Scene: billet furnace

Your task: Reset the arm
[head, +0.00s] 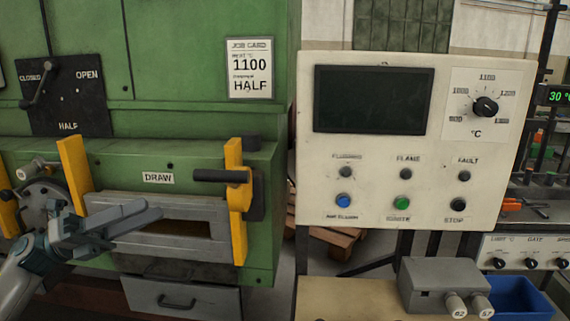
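My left gripper (154,209) comes in from the lower left, in front of the green furnace's draw opening (185,229). Its two grey fingers point right and look slightly apart, with nothing seen between them. I cannot tell whether it touches the grey frame of the opening. The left arm (22,278) shows at the lower left edge. My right gripper and arm are not in view.
The furnace (200,130) has yellow uprights (237,200) and a dark handle (222,176) near the gripper. A lever plate (65,95) is upper left. The control panel (400,140) stands right, above a bench with a grey box (440,280) and blue bin (522,299).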

